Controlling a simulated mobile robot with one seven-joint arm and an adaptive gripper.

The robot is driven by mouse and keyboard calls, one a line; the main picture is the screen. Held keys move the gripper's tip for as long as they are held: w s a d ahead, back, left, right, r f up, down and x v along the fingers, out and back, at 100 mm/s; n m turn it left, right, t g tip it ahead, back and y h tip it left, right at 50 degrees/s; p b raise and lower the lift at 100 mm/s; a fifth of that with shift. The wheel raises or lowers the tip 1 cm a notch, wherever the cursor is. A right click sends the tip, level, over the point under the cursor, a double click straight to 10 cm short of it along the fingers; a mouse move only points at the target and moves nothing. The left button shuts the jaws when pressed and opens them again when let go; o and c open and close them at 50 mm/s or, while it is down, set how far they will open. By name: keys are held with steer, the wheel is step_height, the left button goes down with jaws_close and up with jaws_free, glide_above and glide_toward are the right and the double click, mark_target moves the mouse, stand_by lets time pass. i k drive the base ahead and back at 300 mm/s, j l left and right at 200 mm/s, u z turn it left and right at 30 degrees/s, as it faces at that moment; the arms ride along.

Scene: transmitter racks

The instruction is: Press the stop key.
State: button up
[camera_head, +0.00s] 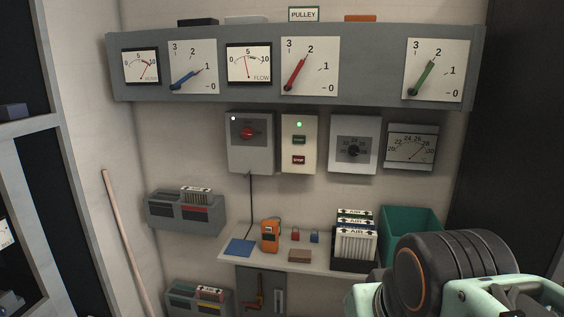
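A narrow cream control box (299,146) hangs on the wall near the middle of the picture. It has a lit green lamp at its top, a green key (299,140) in the middle and a red key (298,160) below. The lettering on the keys is too small to read surely; the red one looks like the stop key. Nothing covers the box. My arm's dark joint and pale green links fill the lower right corner, well apart from the box. My gripper's fingers do not show.
A grey box with a red knob (247,133) hangs left of it, a dial box (353,150) right. A grey gauge panel (300,62) is above. Below, a shelf (330,268) holds an orange meter (270,236), padlocks and filters. The wall right below the box is clear.

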mark_target(298, 160)
steer(key=i+z, duration=0.15)
steer(key=i, duration=0.4)
steer(key=i+j+z, duration=0.2)
steer(key=i, duration=0.35)
